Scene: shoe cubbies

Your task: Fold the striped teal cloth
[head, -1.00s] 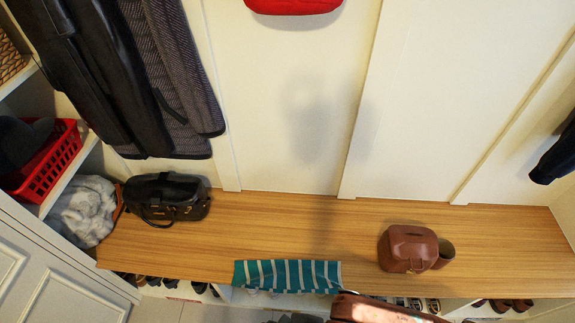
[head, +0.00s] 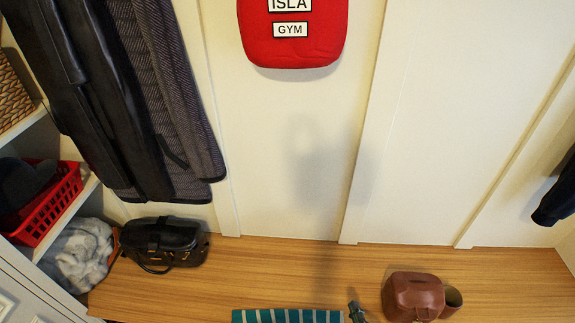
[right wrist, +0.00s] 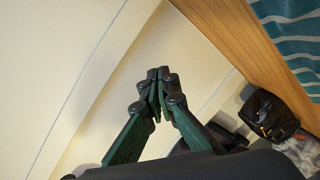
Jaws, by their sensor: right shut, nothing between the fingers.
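The striped teal cloth (head: 285,316) lies at the front edge of the wooden bench, at the bottom of the head view, where the frame cuts it off. It also shows at the upper right of the right wrist view (right wrist: 292,42), with white stripes. My right gripper (head: 354,307) shows at the bottom of the head view, just right of the cloth and apart from it. In the right wrist view my right gripper (right wrist: 158,76) has its green fingers together and empty. My left gripper is not in view.
On the wooden bench (head: 260,270) stand a black bag (head: 163,244) at left and a brown leather case (head: 412,296) at right with a brown cup (head: 452,300) beside it. A red gym bag (head: 291,45) hangs on the wall.

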